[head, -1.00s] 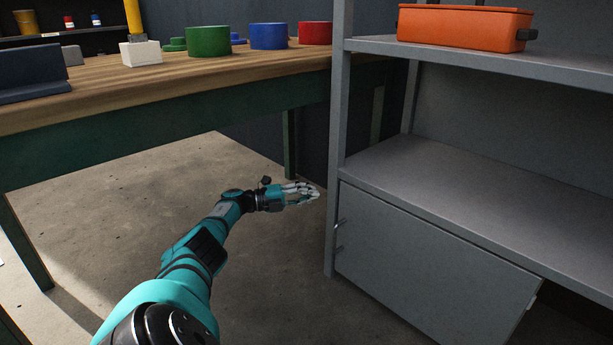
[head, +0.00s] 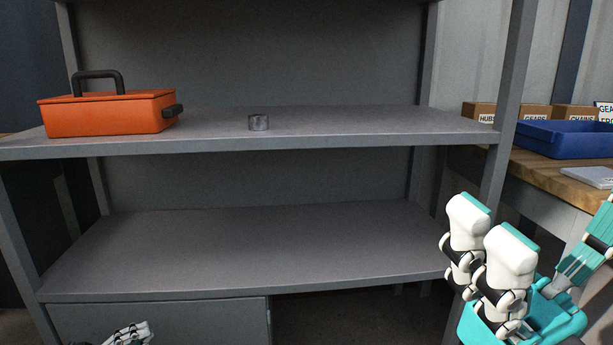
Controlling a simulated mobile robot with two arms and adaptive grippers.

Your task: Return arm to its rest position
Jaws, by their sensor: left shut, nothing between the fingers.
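My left gripper (head: 130,333) shows only in part at the bottom left edge of the head view. Its white and black fingers are low in front of the shelf's grey lower panel, shut and empty; its arm is out of view. A large teal and white hand, which looks like my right gripper (head: 500,270), is close to the camera at the lower right. Its white fingers are bent and its full grip is not clear, so I cannot tell if it is open or shut.
A grey metal shelf (head: 250,255) fills the middle. At the right, a bench holds a blue bin (head: 565,138) and labelled cardboard boxes (head: 480,111).

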